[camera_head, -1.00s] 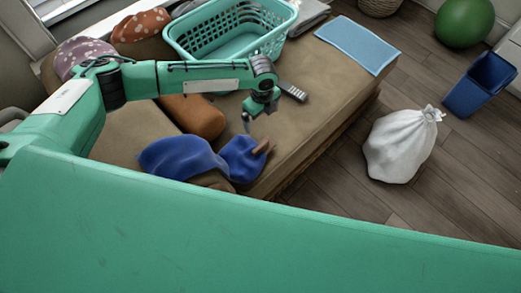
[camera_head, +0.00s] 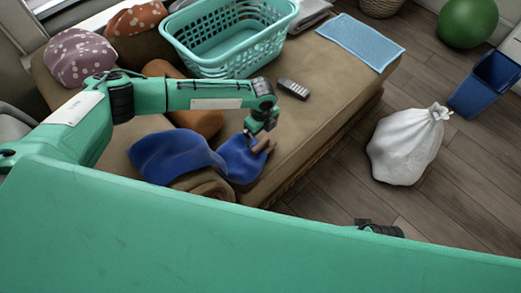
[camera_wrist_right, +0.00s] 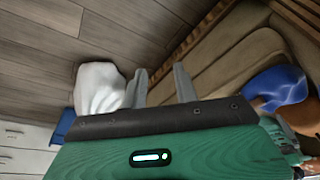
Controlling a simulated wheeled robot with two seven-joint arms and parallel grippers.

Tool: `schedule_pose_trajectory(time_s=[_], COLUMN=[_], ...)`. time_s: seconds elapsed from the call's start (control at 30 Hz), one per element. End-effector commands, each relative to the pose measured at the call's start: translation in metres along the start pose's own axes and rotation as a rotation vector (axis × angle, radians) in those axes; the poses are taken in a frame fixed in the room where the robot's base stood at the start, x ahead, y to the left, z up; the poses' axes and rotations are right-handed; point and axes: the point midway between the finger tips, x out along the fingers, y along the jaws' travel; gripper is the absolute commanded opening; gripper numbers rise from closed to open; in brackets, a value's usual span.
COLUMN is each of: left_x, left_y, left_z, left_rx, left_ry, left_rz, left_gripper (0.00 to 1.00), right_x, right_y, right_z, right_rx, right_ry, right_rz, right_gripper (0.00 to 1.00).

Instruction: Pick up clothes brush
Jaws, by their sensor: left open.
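A small brown wooden piece, likely the handle of the clothes brush (camera_head: 265,147), shows at the right end of a blue cloth (camera_head: 235,160) on the sofa. The rest of it is hidden or too small to make out. My left gripper (camera_head: 254,134) is open, pointing down right at the brown piece and overlapping it in the head view. I cannot tell whether they touch. My right gripper (camera_wrist_right: 162,86) is open and empty in the right wrist view, its two fingers apart, with the sofa side and floor behind it.
The brown sofa (camera_head: 315,115) holds a teal laundry basket (camera_head: 228,62), a dark remote (camera_head: 293,89), a light blue mat (camera_head: 360,41) and several cushions. A white sack (camera_head: 405,147), a blue bin (camera_head: 484,84) and a green ball (camera_head: 467,22) stand on the wooden floor (camera_head: 325,185).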

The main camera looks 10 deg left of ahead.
Motion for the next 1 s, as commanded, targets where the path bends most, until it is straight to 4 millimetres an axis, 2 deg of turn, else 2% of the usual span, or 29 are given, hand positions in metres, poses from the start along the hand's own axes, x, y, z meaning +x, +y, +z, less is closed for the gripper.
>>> schedule_pose_trajectory(time_s=[0.1,0.33,0.6,0.9,1.0], left_x=[0.016,0.034,0.071,0.075,0.075], left_y=[0.0,0.002,0.007,0.007,0.007], left_z=[0.0,-0.001,-0.001,-0.001,-0.001], left_rx=[-0.002,0.0,-0.002,-0.001,-0.001], left_ry=[-0.001,-0.001,0.0,0.0,0.0], left_rz=[0.0,0.001,0.001,0.0,0.0], left_gripper=[1.0,1.0,1.0,1.0,0.8], right_x=[-0.004,-0.009,-0.018,-0.026,-0.025], right_y=[0.0,0.0,0.0,0.0,0.0], right_z=[-0.001,-0.002,-0.002,-0.004,-0.003], right_rx=[0.0,0.0,-0.001,-0.001,-0.001], right_ry=[0.007,0.013,0.02,0.031,0.028], right_rz=[0.0,0.001,0.001,0.001,0.001], right_gripper=[0.3,0.3,0.3,0.3,0.3])
